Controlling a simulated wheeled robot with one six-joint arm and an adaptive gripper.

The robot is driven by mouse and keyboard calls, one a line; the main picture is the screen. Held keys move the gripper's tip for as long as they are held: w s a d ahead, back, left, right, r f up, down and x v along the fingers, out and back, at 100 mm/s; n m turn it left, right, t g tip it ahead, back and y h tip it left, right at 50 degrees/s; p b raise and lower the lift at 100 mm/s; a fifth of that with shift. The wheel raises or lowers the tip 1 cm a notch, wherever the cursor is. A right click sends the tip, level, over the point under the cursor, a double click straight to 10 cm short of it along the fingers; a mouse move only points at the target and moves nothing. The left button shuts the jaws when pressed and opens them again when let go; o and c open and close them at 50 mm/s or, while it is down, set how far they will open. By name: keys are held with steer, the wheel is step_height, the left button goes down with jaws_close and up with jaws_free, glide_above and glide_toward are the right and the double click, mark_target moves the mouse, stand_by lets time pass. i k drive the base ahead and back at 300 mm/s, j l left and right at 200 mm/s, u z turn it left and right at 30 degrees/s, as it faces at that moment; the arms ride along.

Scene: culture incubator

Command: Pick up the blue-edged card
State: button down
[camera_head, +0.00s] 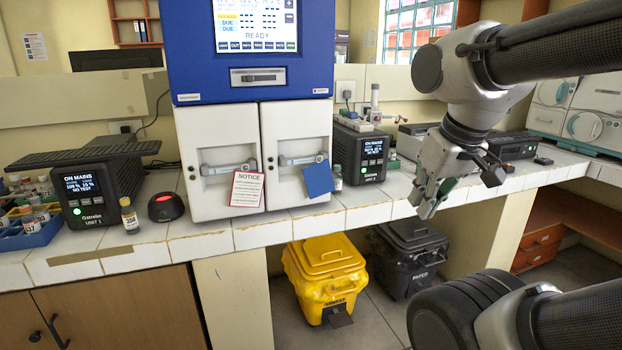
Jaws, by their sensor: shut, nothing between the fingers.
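A plain blue card (318,179) hangs tilted at the handle of the incubator's right door. No separate edge colour or writing can be made out on it. A white card with a red edge and the word NOTICE (247,188) hangs at the left door's handle (228,168). My gripper (429,209) is at the right, pointing down near the counter's front edge. It is shut and empty, well to the right of the blue card and apart from it.
The blue and white incubator (190,50) stands on a white tiled counter (380,205). A black power unit (361,150) and a small bottle (337,178) stand right of it. A yellow bin (325,262) and a black bin (408,240) stand below on the floor.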

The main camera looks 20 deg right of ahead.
mark_target(317, 176)
steer(key=i+j+z, duration=0.25)
steer(key=i+j, duration=0.3)
steer(key=j+z, duration=0.4)
steer(key=j, duration=0.95)
